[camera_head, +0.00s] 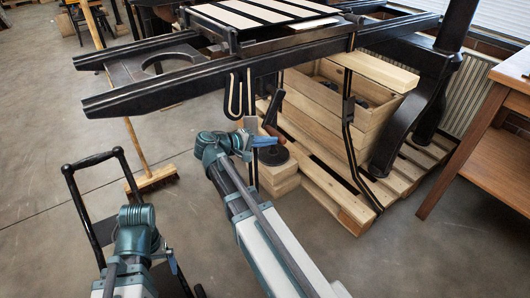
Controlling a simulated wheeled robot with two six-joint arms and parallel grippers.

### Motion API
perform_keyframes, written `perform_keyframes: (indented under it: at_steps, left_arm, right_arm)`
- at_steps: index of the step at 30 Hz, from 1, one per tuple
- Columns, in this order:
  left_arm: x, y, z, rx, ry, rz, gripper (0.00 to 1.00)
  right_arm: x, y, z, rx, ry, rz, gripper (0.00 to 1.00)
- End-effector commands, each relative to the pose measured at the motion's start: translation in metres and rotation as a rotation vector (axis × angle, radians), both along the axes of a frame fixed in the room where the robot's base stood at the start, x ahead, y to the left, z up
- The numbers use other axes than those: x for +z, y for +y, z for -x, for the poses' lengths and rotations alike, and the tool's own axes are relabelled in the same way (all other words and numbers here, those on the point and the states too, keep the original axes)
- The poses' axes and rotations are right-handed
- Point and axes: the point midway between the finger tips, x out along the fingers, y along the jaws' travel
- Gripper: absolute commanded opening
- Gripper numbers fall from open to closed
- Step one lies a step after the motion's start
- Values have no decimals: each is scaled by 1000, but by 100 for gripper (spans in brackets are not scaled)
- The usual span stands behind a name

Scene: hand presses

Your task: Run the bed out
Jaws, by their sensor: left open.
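The press bed (228,40) is a dark frame on two long black rails (190,85) at the top, partly cut off by the picture's edge. A frame with pale strips (262,12) lies over it.
A wooden crate (325,110) stands on a pallet (318,190) under the rails. A broom (150,182) and a black hand truck (75,190) stand at the left. A wooden table (495,125) is at the right. The floor at lower right is clear.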

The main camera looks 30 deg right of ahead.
Motion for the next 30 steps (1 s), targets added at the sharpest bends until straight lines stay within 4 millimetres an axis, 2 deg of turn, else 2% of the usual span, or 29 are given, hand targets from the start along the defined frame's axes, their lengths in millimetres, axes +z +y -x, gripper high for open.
perform_keyframes:
  at_steps: [1,6,9,21,30]
  left_arm:
    - [-26,0,0,-2,0,1,100]
    - [-64,-1,0,-1,0,4,100]
    - [-80,-1,0,4,-1,4,100]
    - [-91,-1,0,9,-2,4,100]
    - [-93,-1,0,10,-2,4,100]
  right_arm:
    - [-18,-4,0,-1,-4,37,0]
    - [-29,-19,-1,-3,-13,166,0]
    - [-31,-26,-2,-2,-17,228,0]
    - [-36,-53,-4,-2,-20,254,0]
    - [-39,-61,-5,0,-20,254,0]
